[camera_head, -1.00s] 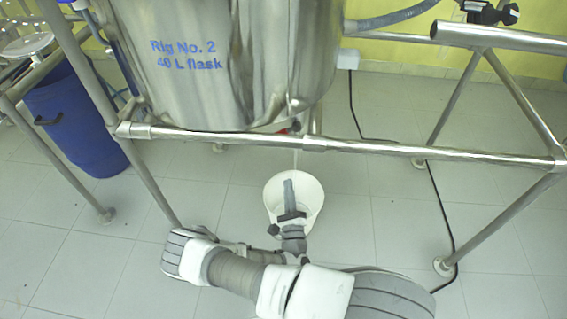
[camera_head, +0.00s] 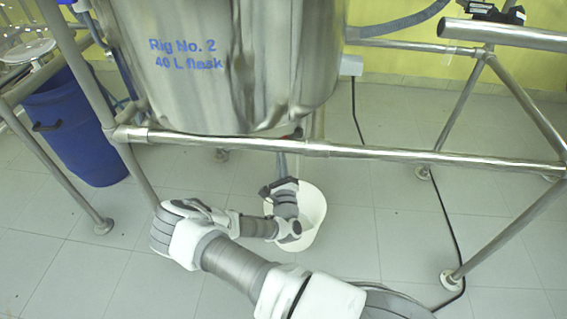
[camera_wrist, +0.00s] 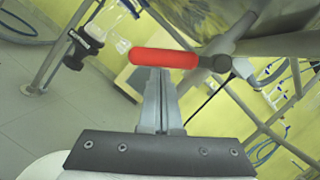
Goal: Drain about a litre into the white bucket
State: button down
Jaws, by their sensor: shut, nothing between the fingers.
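The white bucket (camera_head: 314,212) stands on the floor below the steel vessel (camera_head: 235,70) marked "Rig No. 2 40 L flask". My arm hides part of the bucket's left side. My gripper (camera_head: 281,160) points up above the bucket, close under the vessel. A bit of red shows at the vessel's underside. In the wrist view a red valve handle (camera_wrist: 163,58) lies across the tips of my gripper (camera_wrist: 159,76). The fingers are together and hold nothing. I cannot tell whether they touch the handle. The bucket's contents are hidden.
A steel frame rail (camera_head: 330,150) runs across in front of the vessel, with my arm below it. A blue barrel (camera_head: 78,128) stands at the left. A black cable (camera_head: 447,235) lies on the floor at the right.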

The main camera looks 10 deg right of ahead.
jog(key=shift+w+a+r+m+p, duration=0.15)
jog(key=shift+a+r+m+p, duration=0.25)
jog(key=shift+m+p, duration=0.4)
jog(key=shift+w+a+r+m+h+p, duration=0.15)
jog(key=shift+a+r+m+h+p, duration=0.5)
jog(key=shift+m, duration=0.8)
jog(key=shift+w+a+r+m+h+p, duration=0.1)
jog(key=shift+a+r+m+h+p, duration=0.1)
jog(key=shift+r+m+h+p, duration=0.85)
jog(key=shift+w+a+r+m+h+p, duration=0.15)
jog(key=shift+a+r+m+h+p, duration=0.25)
jog(key=shift+m+p, duration=1.05)
jog(key=shift+f+m+b, duration=0.15)
jog(key=shift+m+b, duration=0.3)
jog(key=shift+m, duration=0.1)
jog(key=shift+f, duration=0.1)
jog(key=f+v, duration=0.2)
jog(key=v, duration=1.1)
jog(key=shift+w+d+f+b, duration=0.2)
jog(key=shift+w+b, duration=0.15)
jog(key=shift+w, duration=0.05)
